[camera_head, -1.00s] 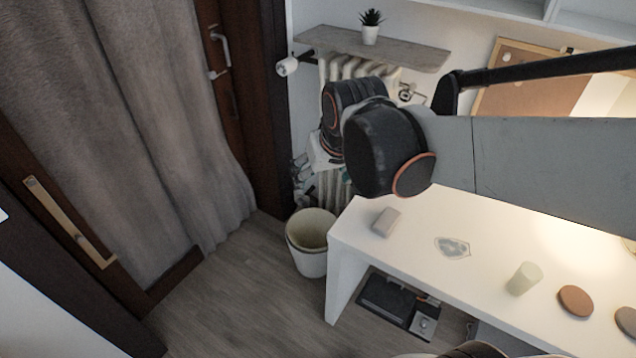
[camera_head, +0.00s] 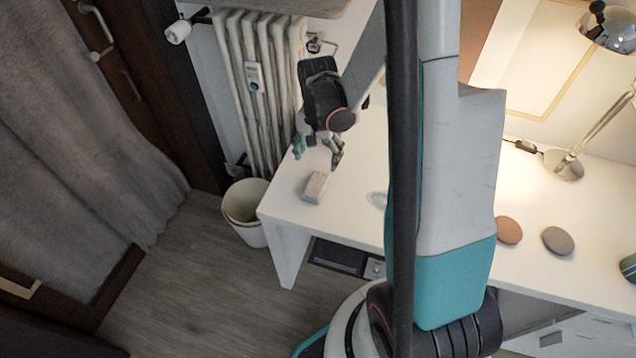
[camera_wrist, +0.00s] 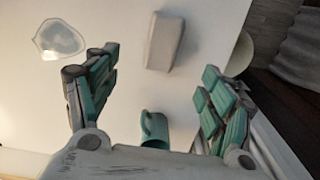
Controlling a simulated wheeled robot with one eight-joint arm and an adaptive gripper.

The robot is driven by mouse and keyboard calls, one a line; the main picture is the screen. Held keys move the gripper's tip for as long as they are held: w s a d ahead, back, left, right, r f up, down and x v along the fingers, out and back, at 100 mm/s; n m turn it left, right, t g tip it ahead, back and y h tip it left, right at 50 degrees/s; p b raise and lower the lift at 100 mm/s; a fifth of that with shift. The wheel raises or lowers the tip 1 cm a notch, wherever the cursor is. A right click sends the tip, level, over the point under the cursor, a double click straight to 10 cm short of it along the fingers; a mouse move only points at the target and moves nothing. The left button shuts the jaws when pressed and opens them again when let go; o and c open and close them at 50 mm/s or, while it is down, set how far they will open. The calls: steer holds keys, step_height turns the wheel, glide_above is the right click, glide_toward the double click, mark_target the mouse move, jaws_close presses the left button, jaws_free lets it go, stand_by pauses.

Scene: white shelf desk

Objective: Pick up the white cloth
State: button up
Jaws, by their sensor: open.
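I see nothing that is clearly a white cloth. A pale grey-white block (camera_head: 315,187), perhaps folded fabric, lies near the left end of the white desk. It also shows in the wrist view (camera_wrist: 164,42). A pale, flat, see-through-looking patch (camera_head: 377,199) lies to its right, partly hidden by my arm; the wrist view shows it at upper left (camera_wrist: 59,40). My gripper (camera_head: 318,153) is open and empty, just beyond the block in the head view. In the wrist view its fingers (camera_wrist: 160,66) stand apart, with the block between and ahead of them.
The white desk (camera_head: 345,221) has a brown disc (camera_head: 508,230), a grey disc (camera_head: 558,241) and a lamp (camera_head: 563,165) to the right. A bin (camera_head: 243,213) and radiator (camera_head: 262,84) stand left. A teal cup-like shape (camera_wrist: 155,129) shows between the finger bases.

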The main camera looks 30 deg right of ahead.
steer(key=b, duration=0.2)
glide_above(316, 183)
steer(key=f, duration=0.7)
steer(key=shift+s+f, duration=0.1)
steer(key=shift+s, duration=0.3)
steer(key=f+b, duration=0.2)
steer(key=f, duration=0.1)
steer(key=f+b, duration=0.1)
steer(key=f, duration=0.1)
steer(key=shift+w+f, duration=0.1)
steer(key=shift+w, duration=0.3)
steer(key=c, duration=1.2)
